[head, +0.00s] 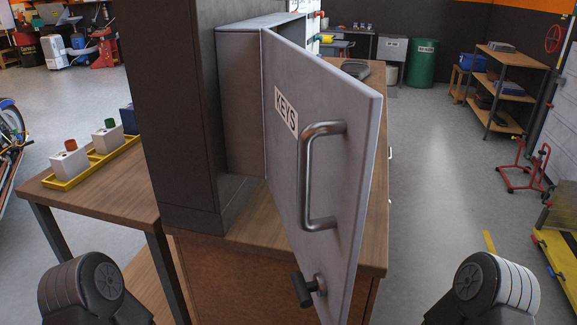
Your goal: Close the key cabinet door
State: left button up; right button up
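The key cabinet (241,95) is a grey metal box on a wooden cabinet top. Its door (345,165) stands open and swings out toward me, showing the face with a KEYS label (287,112), a metal bar handle (309,180) and a dark knob (306,290) low down. The cabinet's inside is mostly hidden behind the door. Dark rounded parts of my two arms show at the lower left and lower right, apart from the door. Neither gripper's fingers are in the picture.
A dark column (168,110) stands left of the key cabinet. A wooden table (95,210) with a yellow tray (93,163) of small containers is at the left. Open floor (430,200) lies at the right, with a shelf (505,90) and green barrel (423,64) farther back.

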aim_at(322, 123)
jog(key=k+j, duration=0.15)
jog(key=j, duration=0.2)
jog(key=k+j, duration=0.15)
jog(key=j, duration=0.2)
jog(key=k+j+u, duration=0.1)
jog(key=j, duration=0.25)
jog(key=k+j, duration=0.2)
jog(key=j, duration=0.2)
jog(key=i+l, duration=0.1)
jog(key=i+u, duration=0.05)
